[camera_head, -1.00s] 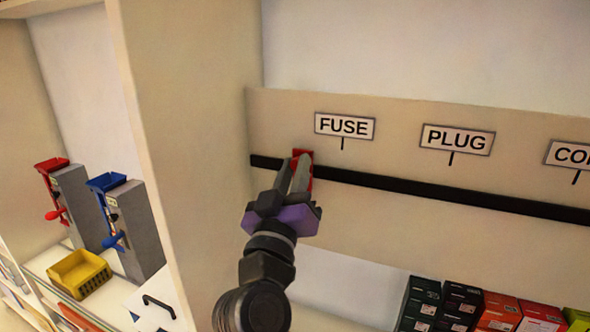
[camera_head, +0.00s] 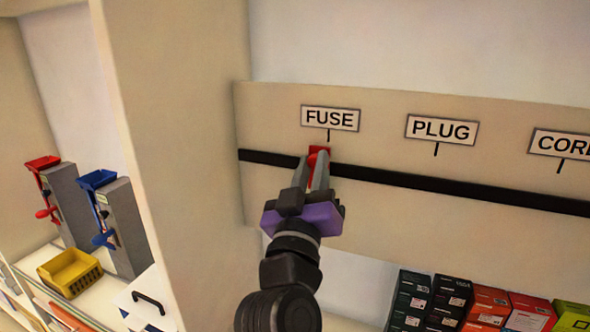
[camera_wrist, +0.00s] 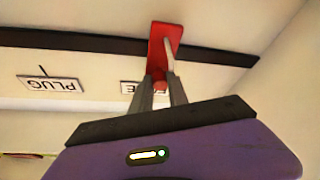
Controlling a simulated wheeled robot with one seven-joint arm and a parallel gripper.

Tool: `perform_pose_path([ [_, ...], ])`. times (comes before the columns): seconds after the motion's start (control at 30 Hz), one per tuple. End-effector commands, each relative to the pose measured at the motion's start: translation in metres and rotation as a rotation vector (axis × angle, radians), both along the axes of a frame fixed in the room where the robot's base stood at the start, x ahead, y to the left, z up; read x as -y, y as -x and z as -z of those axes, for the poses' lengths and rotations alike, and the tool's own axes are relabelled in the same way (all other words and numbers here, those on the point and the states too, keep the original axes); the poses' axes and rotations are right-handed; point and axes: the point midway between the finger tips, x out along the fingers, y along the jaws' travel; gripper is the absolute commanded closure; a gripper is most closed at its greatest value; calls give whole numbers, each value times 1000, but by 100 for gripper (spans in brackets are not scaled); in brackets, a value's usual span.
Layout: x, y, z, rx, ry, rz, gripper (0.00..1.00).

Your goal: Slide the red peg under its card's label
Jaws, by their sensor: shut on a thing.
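The red peg (camera_head: 319,151) sits on the black rail (camera_head: 420,184), a little left of the tick under the FUSE label (camera_head: 330,118). My gripper (camera_head: 312,170) is shut on the peg from the front, and its fingers hide the lower part. In the wrist view, which is upside down, the peg's red plate (camera_wrist: 164,42) crosses the dark rail, with my fingertips (camera_wrist: 162,85) at its knob. The FUSE label (camera_wrist: 130,88) is partly hidden there by a finger. The PLUG label (camera_head: 441,130) and a cut-off third label (camera_head: 562,144) are further right. No card is in view.
A beige upright panel (camera_head: 185,150) stands left of the rail. Beyond it are a red dispenser (camera_head: 43,163), a blue dispenser (camera_head: 97,180) and a yellow bin (camera_head: 69,272). Several boxes (camera_head: 487,301) stand below right. The rail right of the peg is clear.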

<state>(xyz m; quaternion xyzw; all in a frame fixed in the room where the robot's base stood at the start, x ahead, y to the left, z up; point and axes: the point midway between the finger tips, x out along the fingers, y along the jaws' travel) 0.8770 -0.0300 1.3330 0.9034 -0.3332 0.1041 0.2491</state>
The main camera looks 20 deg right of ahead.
Motion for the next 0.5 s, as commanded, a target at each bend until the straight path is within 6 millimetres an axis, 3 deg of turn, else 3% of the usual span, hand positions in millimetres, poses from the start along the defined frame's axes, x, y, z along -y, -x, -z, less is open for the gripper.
perform_pose_path([
  [0.1, 8, 8, 1, -1, 0, 1, 100],
  [0.4, 9, 9, 0, -3, 1, -1, 100],
  [0.43, 9, 9, 0, -3, 1, -1, 76],
  [0.5, 9, 9, 0, -3, 1, -1, 62],
])
